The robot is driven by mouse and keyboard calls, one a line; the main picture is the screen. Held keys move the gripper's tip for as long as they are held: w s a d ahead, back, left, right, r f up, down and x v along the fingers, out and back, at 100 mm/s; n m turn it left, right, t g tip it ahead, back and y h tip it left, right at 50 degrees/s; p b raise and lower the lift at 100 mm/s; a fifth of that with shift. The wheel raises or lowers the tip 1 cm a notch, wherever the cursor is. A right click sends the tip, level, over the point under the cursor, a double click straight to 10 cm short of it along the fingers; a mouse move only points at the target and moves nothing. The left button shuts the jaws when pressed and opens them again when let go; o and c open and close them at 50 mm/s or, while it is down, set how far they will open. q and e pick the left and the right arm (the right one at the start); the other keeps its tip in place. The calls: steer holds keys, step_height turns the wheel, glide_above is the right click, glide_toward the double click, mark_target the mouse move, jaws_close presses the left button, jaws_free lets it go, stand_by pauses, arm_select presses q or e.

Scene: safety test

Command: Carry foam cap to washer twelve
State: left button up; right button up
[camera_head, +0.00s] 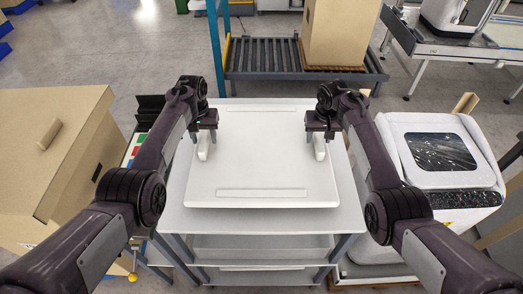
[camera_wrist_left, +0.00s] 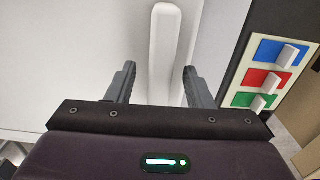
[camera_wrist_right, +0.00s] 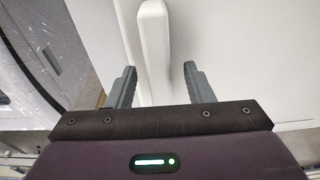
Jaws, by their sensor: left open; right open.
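A wide white slab, which I take to be the foam cap (camera_head: 262,165), lies flat on a grey cart (camera_head: 260,222). It has upright white grips at its left and right sides. My left gripper (camera_head: 205,138) is open at the left grip; in the left wrist view this grip (camera_wrist_left: 165,35) stands between the spread fingers. My right gripper (camera_head: 320,138) is open at the right grip; in the right wrist view that grip (camera_wrist_right: 155,35) lies between the fingers, nearer the left one. A white washer (camera_head: 408,140) with a glossy dark window stands right of the cart; no number is readable.
A large cardboard box (camera_head: 35,130) stands at the left. A panel with blue, red and green switches (camera_wrist_left: 272,80) is beside the cart's left side. A roller conveyor (camera_head: 265,62) with a carton (camera_head: 340,30) is behind the cart. Wood posts flank the washer.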

arm_select(q)
steer(key=shift+f, duration=0.45)
arm_select(e)
steer(key=shift+f, duration=0.35)
arm_select(q)
steer(key=shift+f, duration=0.1)
arm_select(e)
steer(key=shift+w+f, duration=0.1)
arm_select(q)
jaws_close()
arm_select(e)
jaws_close()
